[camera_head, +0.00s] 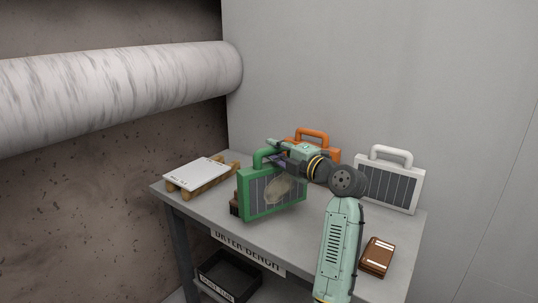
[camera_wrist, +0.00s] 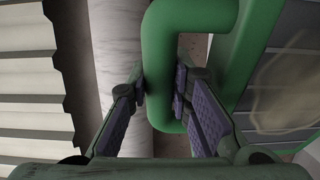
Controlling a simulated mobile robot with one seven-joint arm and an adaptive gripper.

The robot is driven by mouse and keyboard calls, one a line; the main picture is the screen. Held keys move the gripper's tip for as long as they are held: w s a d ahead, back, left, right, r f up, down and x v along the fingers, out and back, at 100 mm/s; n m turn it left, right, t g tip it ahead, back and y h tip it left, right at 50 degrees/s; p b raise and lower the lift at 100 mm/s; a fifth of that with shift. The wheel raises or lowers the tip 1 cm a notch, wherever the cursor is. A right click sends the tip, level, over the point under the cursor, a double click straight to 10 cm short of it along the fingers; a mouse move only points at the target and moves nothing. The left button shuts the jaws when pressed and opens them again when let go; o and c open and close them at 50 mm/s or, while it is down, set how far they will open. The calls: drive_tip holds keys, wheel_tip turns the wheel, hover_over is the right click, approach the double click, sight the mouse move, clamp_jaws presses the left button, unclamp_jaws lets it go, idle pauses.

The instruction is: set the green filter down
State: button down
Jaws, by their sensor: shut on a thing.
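The green filter (camera_head: 245,202) is a flat green frame with a dark slatted panel and a beige dusty patch on its face. It hangs nearly upright over the front left of the grey bench (camera_head: 320,235). Whether its lower edge touches the bench I cannot tell. My gripper (camera_head: 270,156) is shut on its top handle. In the wrist view, the green handle (camera_wrist: 159,60) passes between the purple-padded fingers of my gripper (camera_wrist: 160,92), and the filter's frame (camera_wrist: 244,60) is at the right.
An orange-framed filter (camera_head: 313,134) stands behind my gripper, partly hidden. A white filter (camera_head: 417,190) stands at the back right. A wooden rack with a white sheet (camera_head: 203,172) is at the left. A brown book-like block (camera_head: 377,256) lies front right. A black bin (camera_head: 228,278) is below.

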sight(269, 162)
drive_tip(key=shift+w+a, duration=0.25)
drive_tip(key=shift+a, duration=0.5)
wheel_tip(269, 162, down, 4)
drive_tip(key=shift+r+p, duration=0.25)
drive_tip(key=shift+p, duration=0.1)
drive_tip(key=shift+f+b, duration=0.25)
drive_tip(key=shift+b, duration=0.1)
drive_tip(key=c, duration=1.5)
unclamp_jaws()
drive_tip(key=shift+o, duration=0.2)
drive_tip(key=shift+r, duration=0.1)
drive_tip(key=shift+r+p, duration=0.15)
drive_tip(key=shift+p, duration=0.25)
drive_tip(key=b+v, duration=0.4)
drive_tip(key=v, duration=0.8)
